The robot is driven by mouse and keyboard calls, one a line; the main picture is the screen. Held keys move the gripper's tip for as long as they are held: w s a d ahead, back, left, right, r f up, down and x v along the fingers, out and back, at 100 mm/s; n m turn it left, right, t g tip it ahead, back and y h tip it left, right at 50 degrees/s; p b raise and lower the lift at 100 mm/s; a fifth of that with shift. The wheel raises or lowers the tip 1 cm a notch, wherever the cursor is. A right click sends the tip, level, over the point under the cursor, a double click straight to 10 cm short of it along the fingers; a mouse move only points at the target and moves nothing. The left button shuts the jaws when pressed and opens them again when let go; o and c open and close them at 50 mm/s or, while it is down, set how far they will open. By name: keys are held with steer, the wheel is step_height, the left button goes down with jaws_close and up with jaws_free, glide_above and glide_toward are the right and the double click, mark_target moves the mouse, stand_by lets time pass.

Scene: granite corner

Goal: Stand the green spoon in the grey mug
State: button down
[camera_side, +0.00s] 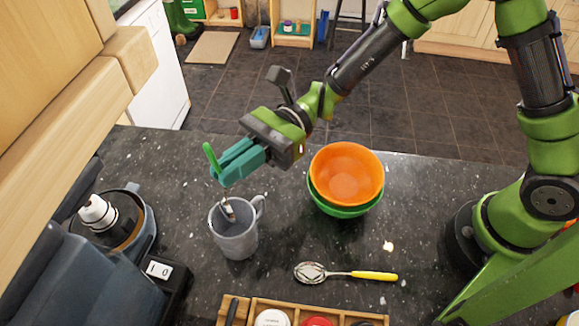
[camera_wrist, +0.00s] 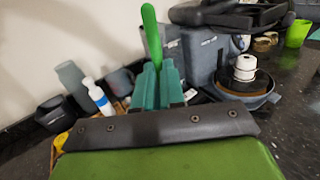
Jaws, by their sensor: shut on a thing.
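The grey mug (camera_side: 235,236) stands upright on the dark speckled counter, left of the middle in the side view. My gripper (camera_side: 226,176) is just above the mug's rim and shut on the green spoon (camera_side: 211,157). The spoon's green handle sticks up past the fingertips. Its metal end (camera_side: 228,210) points down and shows at the mug's mouth, inside the rim as seen from here. In the wrist view the green spoon (camera_wrist: 151,35) rises above the teal fingers (camera_wrist: 158,86). The mug cannot be made out in the wrist view.
Orange and green bowls (camera_side: 345,172) are stacked right of the mug. A yellow-handled spoon (camera_side: 345,273) lies in front of them. A wooden box (camera_side: 257,304) with jars is at the front edge. A dark appliance (camera_side: 150,232) stands at the left.

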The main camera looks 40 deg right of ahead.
steer(key=shift+f, duration=2.45)
steer(key=c, duration=1.1)
jaws_free()
steer(key=shift+c, duration=0.2)
steer(key=w+d, duration=0.3)
steer(key=d, duration=1.3)
steer(key=shift+d, duration=0.3)
